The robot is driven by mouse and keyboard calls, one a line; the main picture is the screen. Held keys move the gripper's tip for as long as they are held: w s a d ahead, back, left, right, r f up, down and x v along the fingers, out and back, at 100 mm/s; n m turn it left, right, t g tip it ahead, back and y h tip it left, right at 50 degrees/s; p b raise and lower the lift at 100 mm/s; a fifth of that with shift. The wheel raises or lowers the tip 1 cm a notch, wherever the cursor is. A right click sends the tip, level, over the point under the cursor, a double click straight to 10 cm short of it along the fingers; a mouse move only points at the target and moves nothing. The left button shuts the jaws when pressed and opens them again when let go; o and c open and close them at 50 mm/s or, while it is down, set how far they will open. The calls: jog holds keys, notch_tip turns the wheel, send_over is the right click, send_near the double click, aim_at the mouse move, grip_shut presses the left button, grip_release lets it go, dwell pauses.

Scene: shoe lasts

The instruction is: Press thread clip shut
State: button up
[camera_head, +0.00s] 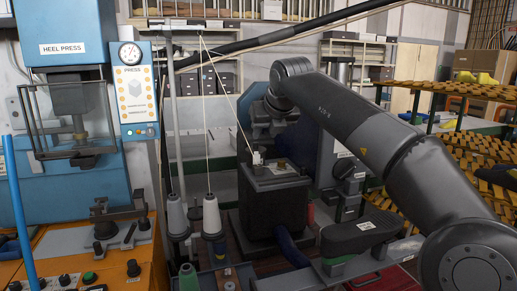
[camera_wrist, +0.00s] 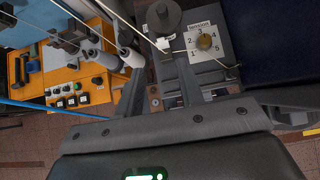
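A small white piece (camera_head: 257,158), perhaps the thread clip, stands on top of the dark machine block (camera_head: 272,205), where the white thread comes down. In the wrist view a small pale piece (camera_wrist: 163,45) sits at the thread's end, beside the white tension plate (camera_wrist: 193,31) with its brass knob (camera_wrist: 207,42). I cannot tell whether the clip is open or shut. The end of my arm is above and behind the block in the head view.
Thread cones (camera_head: 211,215) stand left of the block, with thread running up to a tall post (camera_head: 175,130). A blue heel press (camera_head: 70,100) and an orange control panel (camera_head: 105,250) are at left. A rack of shoe lasts (camera_head: 485,150) stands at right.

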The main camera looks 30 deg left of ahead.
aim_at(256, 152)
jog(key=x, duration=0.9)
jog(key=shift+w+a+f, duration=0.2)
jog(key=shift+f, duration=0.1)
jog(key=shift+c, duration=0.5)
grip_shut()
